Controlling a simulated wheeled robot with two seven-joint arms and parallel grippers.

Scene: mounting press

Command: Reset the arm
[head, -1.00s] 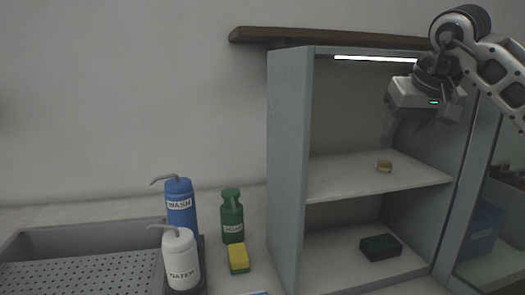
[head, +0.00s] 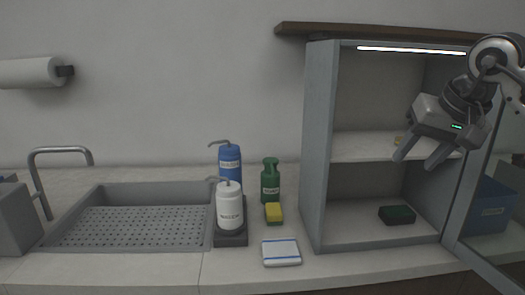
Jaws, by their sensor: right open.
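My right arm comes in from the right edge, with its right gripper (head: 418,162) hanging in front of the open grey cabinet (head: 320,150). The two fingers are apart, point down and to the left, and hold nothing. My left gripper is not in view.
The glass door (head: 478,215) stands open at right, near a blue bin (head: 493,208). Left of the cabinet stand a blue wash bottle (head: 230,165), white bottle (head: 229,206), green bottle (head: 270,182), yellow sponge (head: 274,212), white-and-blue pad (head: 281,253) and sink (head: 130,226).

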